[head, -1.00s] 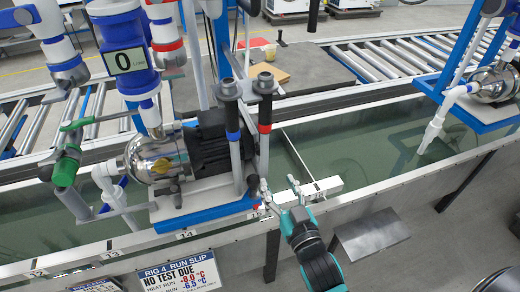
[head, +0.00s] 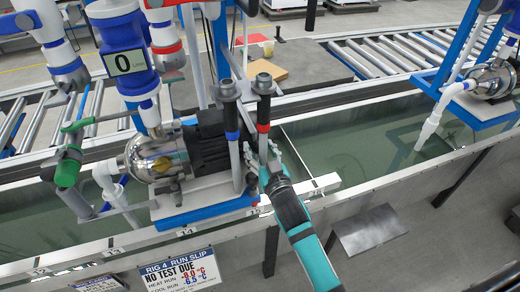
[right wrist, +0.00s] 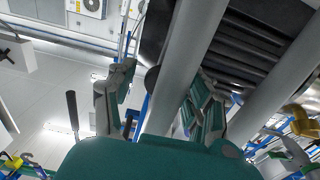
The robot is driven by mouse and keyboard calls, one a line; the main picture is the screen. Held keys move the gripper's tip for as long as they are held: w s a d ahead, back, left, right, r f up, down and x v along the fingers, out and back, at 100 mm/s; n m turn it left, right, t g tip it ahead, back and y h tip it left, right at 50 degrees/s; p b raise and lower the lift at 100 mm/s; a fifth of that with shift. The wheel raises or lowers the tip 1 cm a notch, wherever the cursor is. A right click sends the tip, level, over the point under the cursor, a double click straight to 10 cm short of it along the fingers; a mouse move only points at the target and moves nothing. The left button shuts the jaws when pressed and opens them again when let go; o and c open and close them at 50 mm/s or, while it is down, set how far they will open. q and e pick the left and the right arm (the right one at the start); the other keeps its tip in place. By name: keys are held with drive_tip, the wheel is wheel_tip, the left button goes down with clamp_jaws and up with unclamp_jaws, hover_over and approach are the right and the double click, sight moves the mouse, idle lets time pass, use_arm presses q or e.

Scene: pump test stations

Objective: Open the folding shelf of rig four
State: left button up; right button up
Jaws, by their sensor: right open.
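My right gripper (head: 262,153) is open, its fingers pointing away from me, right by the red-banded post (head: 264,115) of the rig four pump stand. In the right wrist view its two fingers (right wrist: 160,98) stand apart, with a grey post (right wrist: 183,70) passing between them. I cannot tell whether they touch it. A bare grey panel (head: 370,230) slants out below the tank's front rim, right of my forearm; it may be the folding shelf, but I cannot tell. My left gripper is not in view.
The pump (head: 157,157) sits on a blue-edged base beside the blue-banded post (head: 232,120). The rig 4 run slip (head: 180,268) hangs on the tank front. A green-handled valve (head: 68,165) stands at left. The water tank (head: 350,140) is open to the right.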

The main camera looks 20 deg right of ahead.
clamp_jaws()
drive_tip(key=shift+d, duration=0.1)
idle(0.4)
